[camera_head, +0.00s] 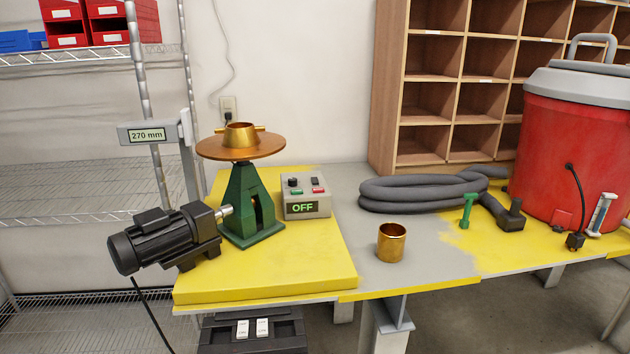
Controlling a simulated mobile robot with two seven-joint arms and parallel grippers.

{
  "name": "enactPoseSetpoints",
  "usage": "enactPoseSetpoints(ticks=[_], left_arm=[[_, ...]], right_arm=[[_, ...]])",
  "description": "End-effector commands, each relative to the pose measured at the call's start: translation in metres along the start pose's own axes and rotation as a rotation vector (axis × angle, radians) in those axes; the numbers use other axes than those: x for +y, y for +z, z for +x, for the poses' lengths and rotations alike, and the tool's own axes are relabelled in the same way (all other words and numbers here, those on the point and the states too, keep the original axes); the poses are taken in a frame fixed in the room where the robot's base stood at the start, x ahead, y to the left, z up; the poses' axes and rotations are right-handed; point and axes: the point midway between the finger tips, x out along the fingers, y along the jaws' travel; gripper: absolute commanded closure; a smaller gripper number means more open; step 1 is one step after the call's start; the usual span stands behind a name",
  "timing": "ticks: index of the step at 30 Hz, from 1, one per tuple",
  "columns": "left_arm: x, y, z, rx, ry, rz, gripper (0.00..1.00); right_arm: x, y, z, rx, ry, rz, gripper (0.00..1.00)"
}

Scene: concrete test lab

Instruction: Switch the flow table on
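The flow table stands on the left part of the bench. It has a green cast stand (247,208), a round brass-coloured top (240,149) and a brass ring mould (240,135) on that top. A black motor (165,238) is joined to its left side. A grey control box (306,198) sits right of the stand, with a display (303,208) reading "OFF", a black knob, and a green and a red button too small to read. Neither of my grippers shows in the head view.
A brass cup (391,242) stands near the bench's front edge. Behind it lie a coiled grey hose (420,193) and a green tool (467,211). A "270 mm" sign (146,135) stands left of the flow table. The yellow slab's front is clear.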

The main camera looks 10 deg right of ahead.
Motion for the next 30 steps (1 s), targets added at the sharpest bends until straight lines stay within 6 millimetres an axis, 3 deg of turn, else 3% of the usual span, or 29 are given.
enactPoseSetpoints(ticks=[28,30], left_arm=[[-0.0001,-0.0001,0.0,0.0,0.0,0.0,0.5],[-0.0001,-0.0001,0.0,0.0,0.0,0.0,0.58]], right_arm=[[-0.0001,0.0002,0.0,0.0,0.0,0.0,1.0],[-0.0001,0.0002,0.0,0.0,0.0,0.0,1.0]])
